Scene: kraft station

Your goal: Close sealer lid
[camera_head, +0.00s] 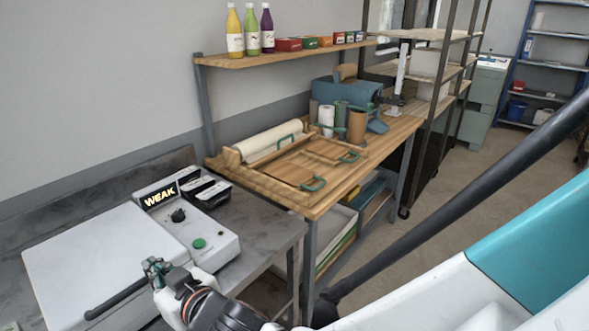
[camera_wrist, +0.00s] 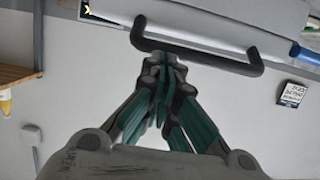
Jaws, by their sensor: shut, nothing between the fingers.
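The sealer is a white machine at the lower left of the head view, with a control panel (camera_head: 215,235) at its right. Its broad white lid (camera_head: 95,255) has a black bar handle (camera_head: 116,300) near the front edge. I cannot tell how far the lid is raised. My gripper (camera_head: 155,268) is shut and empty, close to the right end of the handle in that view. In the wrist view, the gripper's fingertips (camera_wrist: 164,65) are together beside the handle (camera_wrist: 200,55), overlapping its edge in the picture. Contact is unclear.
The grey bench (camera_head: 265,225) has free room right of the panel. A wooden workbench (camera_head: 240,185) with a paper roll (camera_head: 270,139) stands beyond it. Bottles (camera_head: 251,30) stand on a wall shelf (camera_head: 290,52). A dark rack (camera_head: 435,110) stands farther back.

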